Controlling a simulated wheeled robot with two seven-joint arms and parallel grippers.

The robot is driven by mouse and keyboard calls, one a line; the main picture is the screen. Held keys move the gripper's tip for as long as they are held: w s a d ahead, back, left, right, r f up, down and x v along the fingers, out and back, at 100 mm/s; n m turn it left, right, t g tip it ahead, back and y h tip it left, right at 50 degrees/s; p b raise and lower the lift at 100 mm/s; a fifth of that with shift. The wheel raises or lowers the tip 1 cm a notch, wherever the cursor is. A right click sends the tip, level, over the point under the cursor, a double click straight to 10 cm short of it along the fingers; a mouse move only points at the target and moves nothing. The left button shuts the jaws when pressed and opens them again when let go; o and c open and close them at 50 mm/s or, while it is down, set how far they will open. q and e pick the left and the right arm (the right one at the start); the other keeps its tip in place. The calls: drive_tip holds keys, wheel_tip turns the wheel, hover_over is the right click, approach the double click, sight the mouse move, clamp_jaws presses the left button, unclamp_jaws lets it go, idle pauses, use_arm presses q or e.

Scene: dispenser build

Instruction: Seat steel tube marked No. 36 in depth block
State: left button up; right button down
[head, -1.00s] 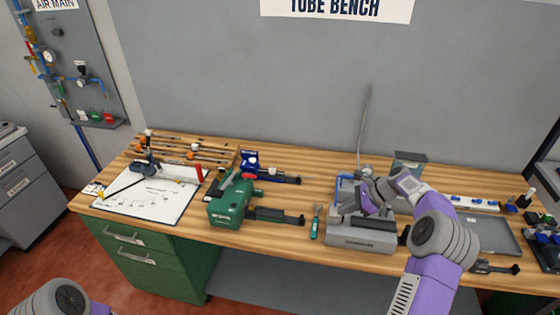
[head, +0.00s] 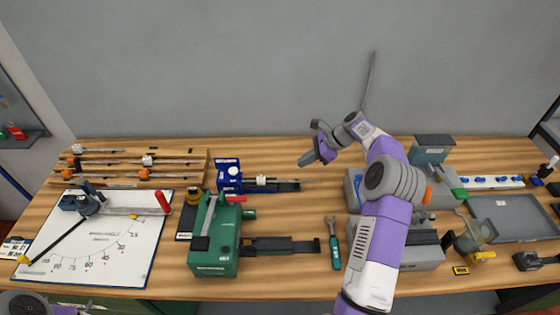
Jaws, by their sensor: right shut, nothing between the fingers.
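Several thin tubes (head: 150,163) with orange or white tags lie on the wooden rack at the left; their numbers are too small to read, so I cannot pick out No. 36. A blue block (head: 227,180) stands mid-left, with a white-tagged piece beside it; I cannot tell whether it is the depth block. A thin grey rod (head: 370,82) stands nearly upright behind my right arm, its lower part hidden. My right gripper (head: 312,150) is shut and empty, raised above the back middle of the bench, apart from everything. My left gripper is out of view.
A green machine (head: 213,245) and a teal-handled wrench (head: 334,250) are on the bench. A grey machine (head: 425,250) is partly behind my arm. A whiteboard sheet (head: 120,255) lies left, a grey tray (head: 505,220) right. Bare wood (head: 300,205) lies mid-bench.

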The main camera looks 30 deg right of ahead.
sight(258, 177)
drive_tip(key=x, duration=0.8)
drive_tip(key=shift+s+a+f+b, duration=0.1)
drive_tip(key=shift+a+f+b, duration=0.15)
drive_tip(key=shift+b, duration=0.15)
drive_tip(key=w+a, duration=0.2)
drive_tip(key=a, duration=0.1)
drive_tip(key=shift+f, duration=0.2)
drive_tip(key=shift+w+a, duration=0.25)
drive_tip(key=shift+a, duration=0.2)
drive_tip(key=shift+w+a, duration=0.15)
drive_tip(key=shift+a, duration=0.1)
drive_tip(key=w+a+p, duration=0.1)
drive_tip(key=a+p, duration=0.1)
drive_tip(key=shift+w+a+r, duration=0.1)
drive_tip(key=shift+w+a, duration=0.3)
